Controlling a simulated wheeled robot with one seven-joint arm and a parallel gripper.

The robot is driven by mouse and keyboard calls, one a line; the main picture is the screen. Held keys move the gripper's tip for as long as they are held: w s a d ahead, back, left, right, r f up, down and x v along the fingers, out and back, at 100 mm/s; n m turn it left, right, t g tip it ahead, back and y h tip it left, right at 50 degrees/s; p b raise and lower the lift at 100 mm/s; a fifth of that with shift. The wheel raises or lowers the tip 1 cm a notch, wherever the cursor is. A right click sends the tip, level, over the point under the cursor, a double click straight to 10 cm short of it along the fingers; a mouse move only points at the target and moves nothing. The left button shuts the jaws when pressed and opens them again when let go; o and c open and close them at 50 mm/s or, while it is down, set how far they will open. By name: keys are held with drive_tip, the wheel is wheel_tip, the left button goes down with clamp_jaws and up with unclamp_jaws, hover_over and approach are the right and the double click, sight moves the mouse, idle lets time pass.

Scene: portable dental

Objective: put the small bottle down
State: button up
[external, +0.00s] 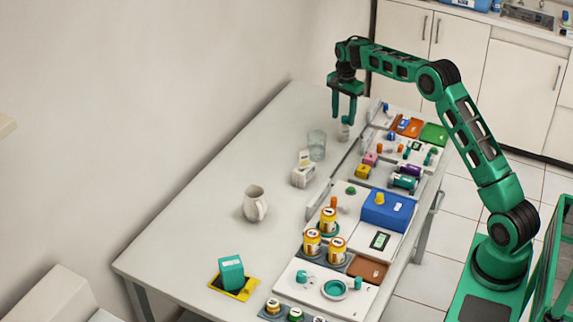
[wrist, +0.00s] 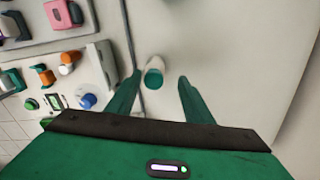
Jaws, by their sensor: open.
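The small bottle (external: 344,132) is pale and stands near the far end of the table (external: 205,195), just below my gripper (external: 342,117). In the wrist view the small bottle (wrist: 154,73) shows from above between the fingertips of my gripper (wrist: 160,78), nearer the left finger. A gap shows on each side of it. My gripper is open and points down. The bottle looks upright; its contact with the tabletop is too small to tell for sure.
A clear glass (external: 317,145) and a white box-like item (external: 303,170) stand nearby on the table. A pitcher (external: 254,203) is further forward. Trays with several small coloured items line the right side; one tray (wrist: 98,82) shows in the wrist view. Bare table lies left.

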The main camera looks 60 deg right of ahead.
wheel_tip(320, 180, up, 6)
drive_tip(key=shift+f, duration=0.15)
drive_tip(key=s+a+r+n, duration=0.2)
drive_tip(key=s+a+r, duration=0.15)
drive_tip(key=s, duration=0.45)
drive_tip(key=s+a+r+n, duration=0.3)
drive_tip(key=s+a, duration=0.2)
drive_tip(key=s, duration=0.2)
drive_tip(key=s+a+r+n, duration=0.2)
drive_tip(key=s+a+r, duration=0.25)
drive_tip(key=s, duration=0.35)
drive_tip(key=s+a+f+n, duration=0.2)
drive_tip(key=s+a+f, duration=0.1)
drive_tip(key=s, duration=0.6)
drive_tip(key=s+a+f+n, duration=0.3)
drive_tip(key=s+a, duration=0.2)
drive_tip(key=s, duration=0.4)
drive_tip(key=s+a+f+n, duration=0.2)
drive_tip(key=s+a+f, duration=0.2)
drive_tip(key=s, duration=0.5)
drive_tip(key=shift+s+a+n, duration=0.3)
drive_tip(key=shift+s+a, duration=0.1)
drive_tip(key=shift+a, duration=0.05)
